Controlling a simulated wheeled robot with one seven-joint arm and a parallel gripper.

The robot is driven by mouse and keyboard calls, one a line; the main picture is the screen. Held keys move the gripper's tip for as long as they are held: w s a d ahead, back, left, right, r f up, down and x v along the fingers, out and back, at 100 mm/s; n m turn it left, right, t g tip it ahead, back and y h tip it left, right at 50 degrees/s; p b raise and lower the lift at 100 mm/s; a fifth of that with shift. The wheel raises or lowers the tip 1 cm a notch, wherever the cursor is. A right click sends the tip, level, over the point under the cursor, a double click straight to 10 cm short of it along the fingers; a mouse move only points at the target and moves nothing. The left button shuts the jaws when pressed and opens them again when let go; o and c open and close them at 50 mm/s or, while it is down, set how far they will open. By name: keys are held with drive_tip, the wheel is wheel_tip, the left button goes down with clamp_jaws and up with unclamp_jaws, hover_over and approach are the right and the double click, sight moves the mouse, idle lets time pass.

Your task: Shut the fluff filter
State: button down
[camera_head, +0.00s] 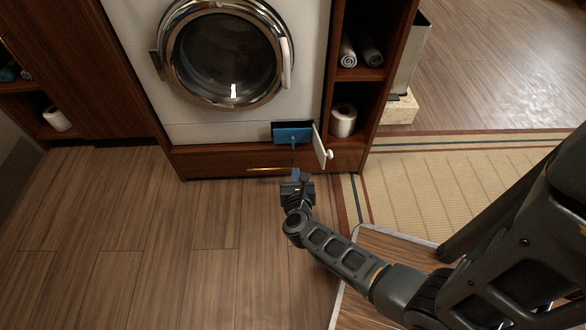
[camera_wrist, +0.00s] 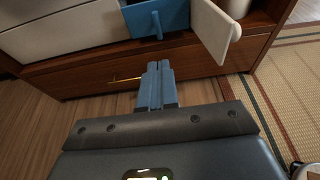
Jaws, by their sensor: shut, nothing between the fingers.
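The fluff filter (camera_head: 293,134) is a blue drawer-like piece with a small blue handle, set in an opening at the lower right of the white washing machine (camera_head: 145,75). Its white flap door (camera_head: 322,147) stands open, swung out to the right, with a round white knob. In the wrist view, the blue filter (camera_wrist: 141,20) and the open flap (camera_wrist: 215,28) are at the top. My gripper (camera_head: 300,176) is shut and empty, in front of and below the filter, apart from it and the flap. Its blue fingers (camera_wrist: 158,82) point toward the wooden drawer front below the filter.
A wooden drawer (camera_head: 225,162) with a brass handle lies under the machine. Right of the flap, a shelf holds a toilet roll (camera_head: 343,120) and rolled towels (camera_head: 362,48). A tatami mat (camera_head: 440,180) lies at right. The wooden floor (camera_head: 140,230) at left is clear.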

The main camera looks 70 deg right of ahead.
sight(293, 145)
drive_tip(key=b+x, duration=0.1)
drive_tip(key=x, duration=0.2)
drive_tip(key=b+x, duration=0.1)
drive_tip(key=x, duration=0.3)
drive_tip(key=b+x, duration=0.1)
drive_tip(key=x, duration=0.3)
drive_tip(key=shift+w+d+r, duration=0.2)
drive_tip(key=shift+d+r, duration=0.05)
drive_tip(key=shift+w+d, duration=0.2)
drive_tip(key=shift+d, duration=0.25)
